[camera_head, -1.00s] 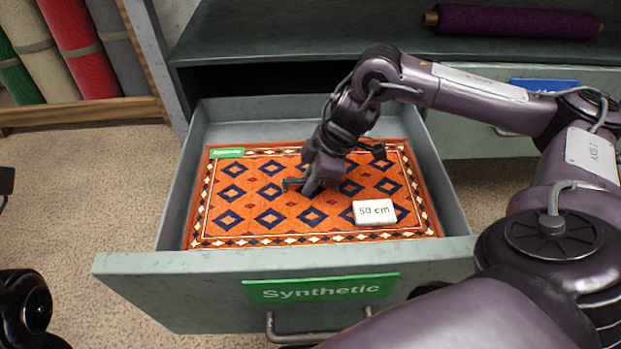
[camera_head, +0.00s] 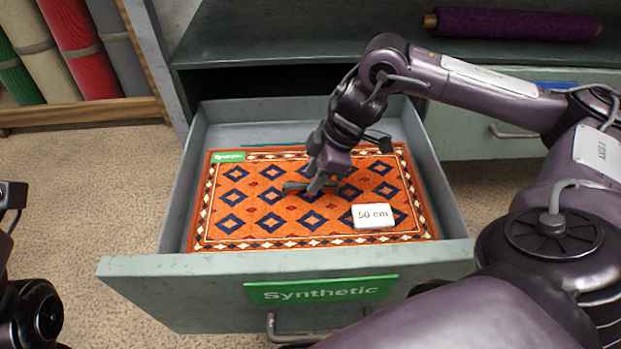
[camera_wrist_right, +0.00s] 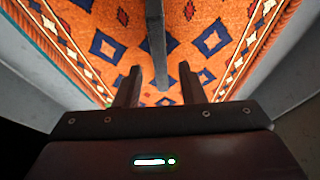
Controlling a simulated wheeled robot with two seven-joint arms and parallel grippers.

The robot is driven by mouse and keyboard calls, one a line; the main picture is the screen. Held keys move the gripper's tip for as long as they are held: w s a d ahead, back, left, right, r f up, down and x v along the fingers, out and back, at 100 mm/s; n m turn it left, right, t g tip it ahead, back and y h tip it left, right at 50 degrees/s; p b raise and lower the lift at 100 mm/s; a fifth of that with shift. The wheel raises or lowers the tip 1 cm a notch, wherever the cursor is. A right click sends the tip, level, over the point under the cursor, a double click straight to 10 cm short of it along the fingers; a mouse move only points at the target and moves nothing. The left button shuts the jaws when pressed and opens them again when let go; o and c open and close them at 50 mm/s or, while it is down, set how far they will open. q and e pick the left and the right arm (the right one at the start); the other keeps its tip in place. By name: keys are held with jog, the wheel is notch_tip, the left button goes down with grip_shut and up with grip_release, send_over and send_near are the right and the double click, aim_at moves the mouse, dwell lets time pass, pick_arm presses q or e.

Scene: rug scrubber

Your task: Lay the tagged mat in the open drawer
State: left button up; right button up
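The orange mat (camera_head: 254,217) with blue diamonds lies flat inside the open drawer (camera_head: 150,278). A small green tag (camera_head: 228,157) is at its far left corner, and a white "50 cm" card (camera_head: 373,216) is on its near right part. The drawer front has a green "Synthetic" label (camera_head: 322,290). My right gripper (camera_head: 312,185) is over the middle of the mat. In the right wrist view, its fingers (camera_wrist_right: 159,88) stand apart on either side of a grey bar (camera_wrist_right: 156,40), with gaps both sides. My left gripper (camera_head: 12,197) shows only partly at the left edge; its fingers are unclear.
The drawer walls surround the mat, with a bare strip behind it. A shelf (camera_head: 330,45) above holds a purple roll (camera_head: 515,21). A closed drawer (camera_head: 470,132) is at right. Rolled rugs (camera_head: 75,50) stand at back left. The carpeted floor at left is clear.

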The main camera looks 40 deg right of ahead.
jog(key=p+v, duration=0.3)
jog(key=v, duration=0.6)
jog(key=shift+r, duration=0.35)
jog(key=shift+s, duration=0.1)
